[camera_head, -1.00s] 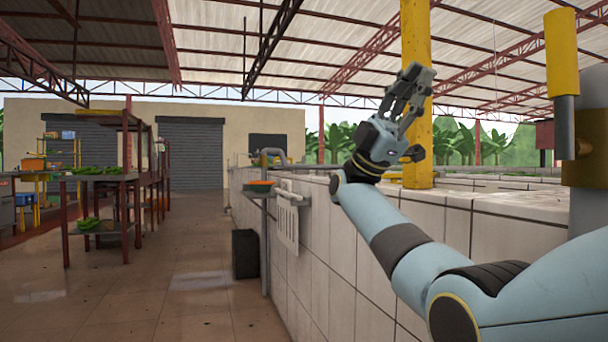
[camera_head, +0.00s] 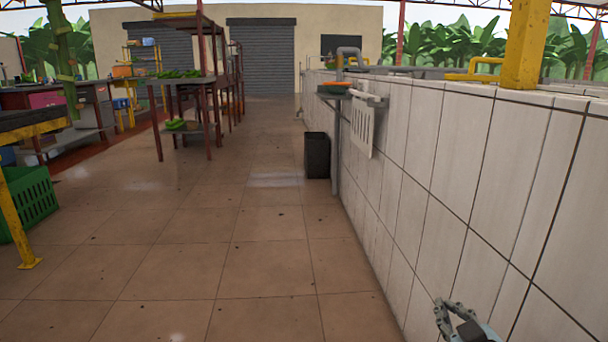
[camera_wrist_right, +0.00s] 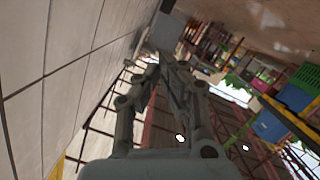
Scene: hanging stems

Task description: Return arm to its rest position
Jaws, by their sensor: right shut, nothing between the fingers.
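My right gripper (camera_head: 450,318) shows at the bottom right edge of the head view, low in front of the white tiled wall. Only its upper part is in the picture; the rest of the arm is cut off. In the right wrist view the gripper (camera_wrist_right: 172,68) points away from the camera with its fingertips together and nothing between them. The tiled wall (camera_wrist_right: 60,60) runs close along its left side there. My left gripper is in neither view.
The tiled wall (camera_head: 460,150) lines the right side. A black bin (camera_head: 317,155) stands at its foot, below a small shelf with an orange item (camera_head: 335,88). A green crate (camera_head: 30,203) is at the left. The tiled floor (camera_head: 200,260) between is clear.

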